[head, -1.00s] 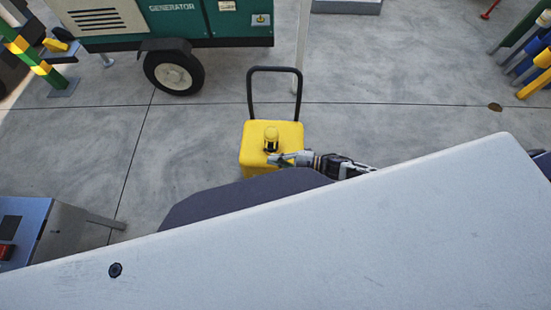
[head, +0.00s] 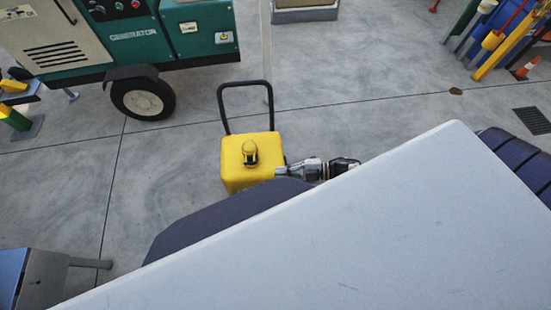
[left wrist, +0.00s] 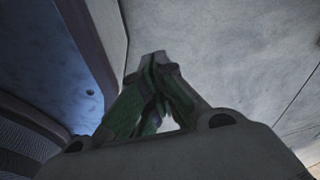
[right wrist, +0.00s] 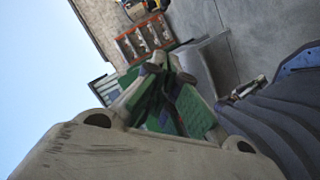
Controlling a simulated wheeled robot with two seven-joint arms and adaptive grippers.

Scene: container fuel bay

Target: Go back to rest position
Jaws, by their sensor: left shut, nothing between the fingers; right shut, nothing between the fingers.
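In the head view my right gripper (head: 280,171) shows small, beside the right side of a yellow fuel caddy (head: 238,176); I cannot tell if they touch. In the right wrist view the green-padded fingers of this gripper (right wrist: 164,66) are closed together with nothing between the tips. My left gripper (left wrist: 153,60) shows in the left wrist view, its tips together and empty, in front of a plain grey surface. In the head view the left gripper is hidden. My large pale body panel covers the lower right of the head view.
A green and beige generator (head: 130,40) on a wheel stands at the upper left. A metal box (head: 45,278) is at the lower left. Coloured posts (head: 500,35), an orange cone (head: 527,67) and a floor grate (head: 532,120) are at the right.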

